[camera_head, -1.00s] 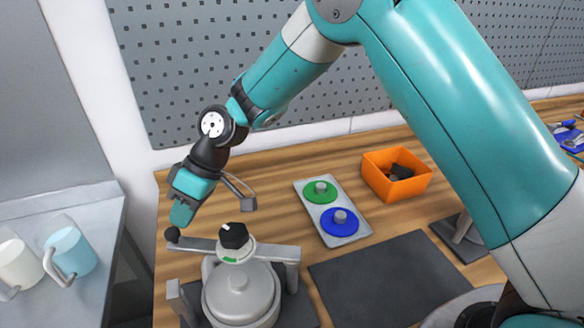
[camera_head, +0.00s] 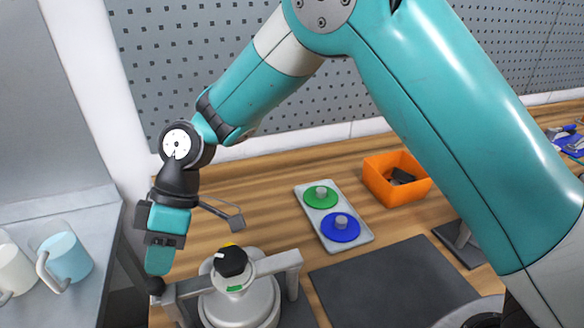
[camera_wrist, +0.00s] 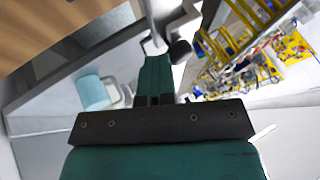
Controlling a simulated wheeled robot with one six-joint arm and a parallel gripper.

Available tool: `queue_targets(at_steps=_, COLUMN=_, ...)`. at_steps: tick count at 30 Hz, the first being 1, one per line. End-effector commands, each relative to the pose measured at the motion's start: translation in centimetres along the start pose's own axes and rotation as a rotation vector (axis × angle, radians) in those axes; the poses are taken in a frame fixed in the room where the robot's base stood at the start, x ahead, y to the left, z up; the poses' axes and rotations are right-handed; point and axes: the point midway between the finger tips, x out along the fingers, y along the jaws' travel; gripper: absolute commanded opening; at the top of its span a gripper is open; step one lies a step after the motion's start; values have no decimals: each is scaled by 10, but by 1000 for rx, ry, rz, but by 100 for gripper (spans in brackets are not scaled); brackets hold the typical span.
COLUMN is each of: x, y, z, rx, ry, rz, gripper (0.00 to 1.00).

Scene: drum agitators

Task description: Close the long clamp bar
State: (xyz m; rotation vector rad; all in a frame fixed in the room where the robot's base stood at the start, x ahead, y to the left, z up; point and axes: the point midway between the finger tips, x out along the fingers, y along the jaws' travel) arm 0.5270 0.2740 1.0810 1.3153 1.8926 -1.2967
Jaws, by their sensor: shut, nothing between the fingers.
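The long clamp bar (camera_head: 270,264) spans the top of a light grey lidded vessel (camera_head: 240,303), from the bracket on the right towards the left post (camera_head: 172,306). A black knob (camera_head: 232,262) sits on the bar's middle. The bar's black ball end (camera_head: 155,286) is at the left, low beside the left post. My gripper (camera_head: 157,268) is shut and empty, pointing down, with its fingertips at the ball. I cannot tell whether the bar is fully seated in the post. In the wrist view the ball (camera_wrist: 180,52) is beside the fingertips (camera_wrist: 156,62).
A grey tray (camera_head: 360,234) with a green and a blue disc lies right of the vessel. An orange bin (camera_head: 395,190) stands behind it. A dark mat (camera_head: 385,285) lies in front. Mugs (camera_head: 68,253) stand on the grey counter at left.

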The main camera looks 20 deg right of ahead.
Motion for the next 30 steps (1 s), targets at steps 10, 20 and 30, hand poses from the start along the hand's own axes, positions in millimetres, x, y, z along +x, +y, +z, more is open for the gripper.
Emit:
queue_targets(at_steps=10, x=3, y=-3, z=1, rx=-3, ry=-5, rz=-12, gripper=0)
queue_targets(at_steps=20, x=-18, y=-2, z=0, rx=-4, ry=-1, rz=-8, gripper=0)
queue_targets(at_steps=30, x=-106, y=0, z=0, rx=-2, ry=2, rz=1, gripper=0)
